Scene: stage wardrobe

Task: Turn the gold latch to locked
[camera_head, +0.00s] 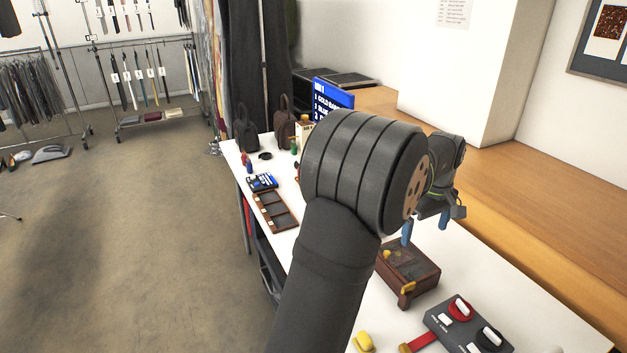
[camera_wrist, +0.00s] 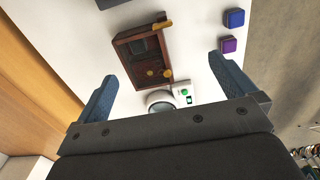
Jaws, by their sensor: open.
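A brown wooden box (camera_head: 420,283) with a dark top panel stands on the white table, just below my gripper in the head view. A gold latch (camera_head: 408,287) sits on its front edge; its exact setting is too small to tell. The wrist view shows the box (camera_wrist: 123,41) between and beyond my fingers, with the gold latch (camera_wrist: 163,24) on its rim. Two small round gold pieces (camera_wrist: 152,73) show near the box's near end. My gripper (camera_head: 425,228) is open and empty, above the box and apart from it. It also shows in the wrist view (camera_wrist: 161,74).
A grey panel (camera_head: 440,314) with red and black knobs lies nearer on the table. Blue (camera_wrist: 234,18) and purple (camera_wrist: 228,45) cubes lie right of the box in the wrist view.

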